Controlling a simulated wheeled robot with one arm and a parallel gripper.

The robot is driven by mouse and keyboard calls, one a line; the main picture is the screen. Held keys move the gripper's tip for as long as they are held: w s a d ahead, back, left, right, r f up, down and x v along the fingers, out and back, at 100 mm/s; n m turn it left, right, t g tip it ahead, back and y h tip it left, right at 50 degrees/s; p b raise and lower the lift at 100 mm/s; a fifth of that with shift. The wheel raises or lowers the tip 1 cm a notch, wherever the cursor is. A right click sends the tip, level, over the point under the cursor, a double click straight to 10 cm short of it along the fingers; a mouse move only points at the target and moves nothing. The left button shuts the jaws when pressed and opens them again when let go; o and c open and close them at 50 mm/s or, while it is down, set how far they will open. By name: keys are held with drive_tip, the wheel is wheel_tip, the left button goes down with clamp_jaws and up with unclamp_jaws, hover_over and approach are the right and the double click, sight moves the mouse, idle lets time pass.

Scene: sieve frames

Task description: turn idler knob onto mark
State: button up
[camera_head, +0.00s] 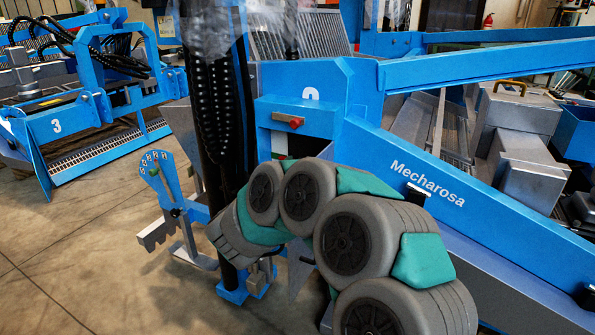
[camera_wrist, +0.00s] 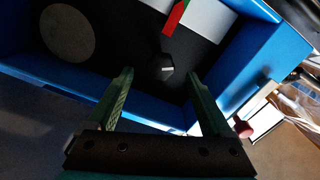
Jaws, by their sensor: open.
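The idler knob (camera_wrist: 161,68) is a small black knob with a short pale line on its face, set in a dark panel in the wrist view. The line lies roughly crosswise in the picture. A red and green strip (camera_wrist: 177,16) lies above the knob, beside white areas; which part is the mark I cannot tell. My gripper (camera_wrist: 160,78) is open, its two green fingers on either side of the knob in the picture. I see no contact, and the depth gap is unclear.
A blue housing (camera_wrist: 262,55) walls the panel, and a grey disc (camera_wrist: 67,32) lies at left. A red button (camera_head: 296,123) sits on the machine's front, near my arm. A blue lever plate (camera_head: 160,172) stands at left. Open concrete floor (camera_head: 80,235) lies further left.

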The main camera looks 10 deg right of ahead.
drive_tip(key=shift+v, duration=1.4)
drive_tip(key=s+a+r+n+y, duration=0.1)
drive_tip(key=a+n+y, duration=0.5)
drive_tip(key=y, duration=0.1)
drive_tip(key=s+a+r+n+y, duration=0.2)
drive_tip(key=a+n+y, duration=0.3)
drive_tip(key=a+y, duration=0.1)
drive_tip(key=s+f+n+g+y, duration=0.1)
drive_tip(key=s+f+n+g, duration=0.15)
drive_tip(key=s, duration=0.35)
drive_tip(key=s+f+n+g+y, duration=0.2)
drive_tip(key=s+n+g, duration=0.15)
drive_tip(key=s, duration=0.25)
drive_tip(key=s+d+f+n+g+h, duration=0.1)
drive_tip(key=s+d+f+g, duration=0.2)
drive_tip(key=s, duration=0.8)
drive_tip(key=s+d+f+n+g+h, duration=0.1)
drive_tip(key=s+d+f+g+h, duration=0.1)
drive_tip(key=s+d, duration=0.6)
drive_tip(key=s+d+f+n+g+h, duration=0.2)
drive_tip(key=s+d+g, duration=0.3)
drive_tip(key=s, duration=0.9)
drive_tip(key=shift+d+f, duration=0.65)
drive_tip(key=shift+f, duration=0.25)
drive_tip(key=shift+w, duration=0.1)
drive_tip(key=shift+c, duration=0.2)
